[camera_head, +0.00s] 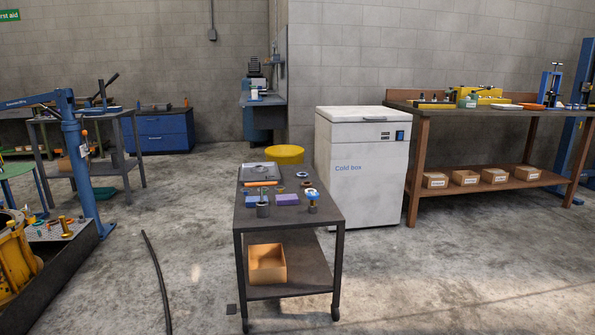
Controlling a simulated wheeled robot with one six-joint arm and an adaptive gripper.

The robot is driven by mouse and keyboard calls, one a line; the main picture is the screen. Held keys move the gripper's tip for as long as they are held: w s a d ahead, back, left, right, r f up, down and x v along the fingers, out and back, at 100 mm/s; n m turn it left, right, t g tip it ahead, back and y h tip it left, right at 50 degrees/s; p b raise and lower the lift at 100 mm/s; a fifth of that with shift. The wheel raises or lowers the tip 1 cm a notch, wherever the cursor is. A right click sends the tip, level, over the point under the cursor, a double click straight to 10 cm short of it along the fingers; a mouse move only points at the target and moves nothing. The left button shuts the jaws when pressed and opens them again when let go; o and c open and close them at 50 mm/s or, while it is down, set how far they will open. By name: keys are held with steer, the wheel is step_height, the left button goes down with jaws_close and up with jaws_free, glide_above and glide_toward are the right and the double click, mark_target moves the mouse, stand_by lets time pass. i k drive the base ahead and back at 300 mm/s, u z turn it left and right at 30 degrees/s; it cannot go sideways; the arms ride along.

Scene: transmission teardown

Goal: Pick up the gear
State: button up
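I cannot tell for sure which thing is the gear; the parts are too small. At the far left, a gold-coloured part (67,229) stands on a bench beside a yellow housing (16,262). My gripper is not in view.
A white cold box (345,175) stands behind the cart's right side, a yellow drum (284,154) behind it. A cardboard box (267,263) sits on the cart's lower shelf. A wooden workbench (419,165) is at right, a blue crane (76,165) at left. A dark hose (157,275) crosses open floor.

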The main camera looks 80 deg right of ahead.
mark_target(258, 169)
steer(key=z, duration=3.25)
steer(key=k, duration=1)
steer(key=z, duration=1.3)
steer(key=i, duration=2.1)
steer(key=u, duration=0.35)
steer(key=i, duration=2.35)
steer(key=u, duration=0.6)
steer(key=i, duration=2.05)
steer(key=u, duration=0.9)
